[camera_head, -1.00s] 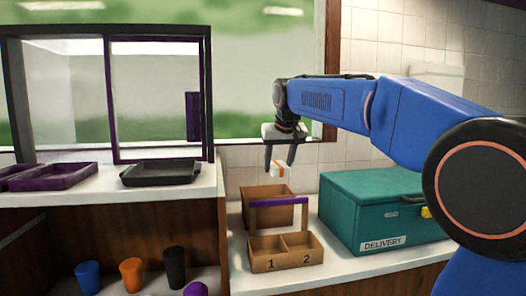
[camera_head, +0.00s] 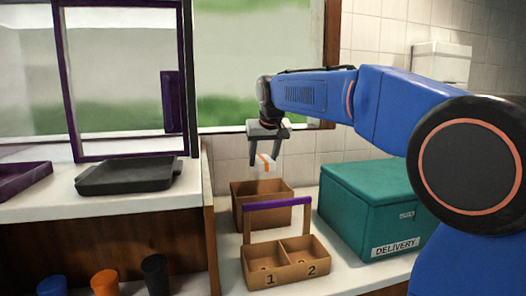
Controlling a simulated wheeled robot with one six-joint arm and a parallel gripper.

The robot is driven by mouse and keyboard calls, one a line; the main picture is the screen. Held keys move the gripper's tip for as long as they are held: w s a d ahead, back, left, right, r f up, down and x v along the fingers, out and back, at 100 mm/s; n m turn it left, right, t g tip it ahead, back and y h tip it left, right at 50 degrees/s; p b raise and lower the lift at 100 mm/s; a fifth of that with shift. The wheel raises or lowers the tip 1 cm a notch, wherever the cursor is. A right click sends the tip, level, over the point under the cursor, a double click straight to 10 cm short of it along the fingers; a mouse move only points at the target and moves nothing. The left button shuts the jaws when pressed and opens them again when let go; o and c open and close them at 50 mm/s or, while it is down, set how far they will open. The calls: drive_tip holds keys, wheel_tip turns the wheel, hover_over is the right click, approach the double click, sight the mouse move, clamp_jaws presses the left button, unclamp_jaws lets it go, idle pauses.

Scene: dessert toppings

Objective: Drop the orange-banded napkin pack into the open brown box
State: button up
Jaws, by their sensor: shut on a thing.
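The napkin pack (camera_head: 265,163) is small and white with an orange band. My gripper (camera_head: 250,160) is shut on it and holds it tilted, in the air. In the picture the pack sits just above the open brown box (camera_head: 284,218), apart from it. The box stands on the white counter against the tiled wall. Its front is partly hidden by the carrier in front of it, and little of its inside shows.
A brown two-compartment carrier (camera_head: 291,277) marked 1 and 2, with a purple handle, stands before the box. A closed teal delivery box (camera_head: 375,225) is to the right. A dark tray (camera_head: 125,175) lies by the glass case at left. Cups (camera_head: 105,283) stand on a lower shelf.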

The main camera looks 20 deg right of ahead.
drive_tip(key=shift+f, duration=1.05)
drive_tip(key=o, duration=1.1)
drive_tip(key=v, duration=1.7)
drive_tip(key=shift+s+r, duration=0.15)
drive_tip(key=shift+r, duration=0.05)
